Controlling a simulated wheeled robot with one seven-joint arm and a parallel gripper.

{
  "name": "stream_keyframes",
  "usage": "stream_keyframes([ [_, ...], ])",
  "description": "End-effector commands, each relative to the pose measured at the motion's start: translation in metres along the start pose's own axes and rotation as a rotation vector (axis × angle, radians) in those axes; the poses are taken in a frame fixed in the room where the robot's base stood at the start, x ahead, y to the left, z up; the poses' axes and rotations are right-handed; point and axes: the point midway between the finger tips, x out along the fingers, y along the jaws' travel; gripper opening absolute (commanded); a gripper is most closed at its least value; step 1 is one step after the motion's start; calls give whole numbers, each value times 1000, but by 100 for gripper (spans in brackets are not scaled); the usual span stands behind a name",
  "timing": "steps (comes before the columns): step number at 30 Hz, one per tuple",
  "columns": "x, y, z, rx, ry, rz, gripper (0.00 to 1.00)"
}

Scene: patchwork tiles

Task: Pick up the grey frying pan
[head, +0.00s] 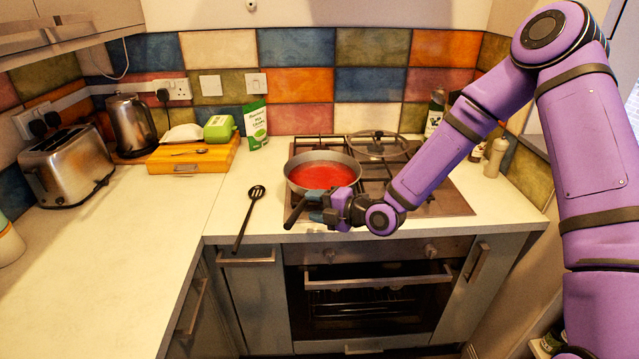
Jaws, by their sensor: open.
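The grey frying pan (351,163) sits on the front left of the hob in the head view. Its inside looks red. Its dark handle (295,211) points toward the front edge of the counter, down and to the left. My gripper (314,205) is open at the front of the pan, close to the handle where it meets the pan. The fingers overlap the handle area in the picture, so I cannot tell whether they touch it or stand around it. The gripper hides part of the pan's front rim.
A black slotted spoon (248,218) lies on the counter left of the hob. A glass lid (377,144) rests at the back of the hob. A green pouch (255,124), wooden box (193,160), kettle (132,125) and toaster (68,168) stand left. The left counter's front is clear.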

Motion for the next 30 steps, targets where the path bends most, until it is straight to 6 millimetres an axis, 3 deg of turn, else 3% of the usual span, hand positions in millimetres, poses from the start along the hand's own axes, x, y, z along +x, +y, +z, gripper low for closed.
stream_keyframes([
  [8, 35, -3, 1, 1, 1, 0, 50],
  [17, 40, -3, 1, 1, 0, 0, 50],
  [24, 40, -3, 2, 0, 0, -1, 0],
  [30, 40, -3, 2, 0, 0, -1, 0],
])
